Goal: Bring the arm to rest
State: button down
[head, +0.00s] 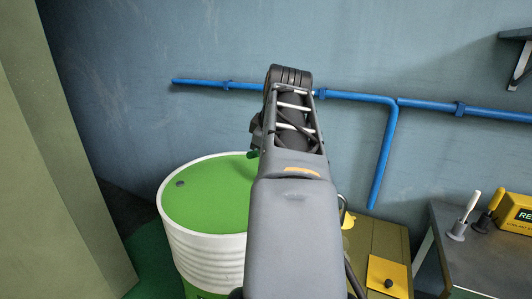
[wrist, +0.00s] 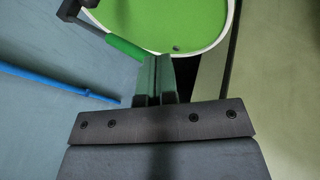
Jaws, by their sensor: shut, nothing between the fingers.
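My arm rises through the middle of the head view, in front of the blue wall. My gripper (wrist: 155,58) shows in the wrist view with its two dark fingers together and nothing between them. In that view the fingertips overlap the near edge of a drum with a green lid (wrist: 185,15); I cannot tell the gap. In the head view my gripper cannot be made out behind the arm. The same white, ribbed drum (head: 205,245) stands left of my arm there.
A blue pipe (head: 355,97) runs along the wall and bends down right of my arm. A green handle (wrist: 125,47) lies beside the fingers in the wrist view. A grey cart top (head: 490,255) with tools and a yellow box (head: 516,213) is at the right.

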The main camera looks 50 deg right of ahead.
dwell(0.8)
jog(key=w+a+f+m+p, duration=0.3)
jog(key=a+f+m+p, duration=0.2)
jog(key=a+f+m, duration=0.45)
jog(key=s+a+f+n+y+p, duration=0.1)
jog(key=a+f+n+p, duration=0.1)
jog(key=a, duration=0.5)
jog(key=s+a+f+n+g+y+p, duration=0.1)
jog(key=a+f+n+p, duration=0.1)
jog(key=a, duration=0.6)
jog(key=shift+s+a+f+n+g+y+p, duration=0.2)
jog(key=shift+s+f+n+g+y+p, duration=0.15)
jog(key=shift+n+p, duration=0.6)
jog(key=shift+d, duration=0.15)
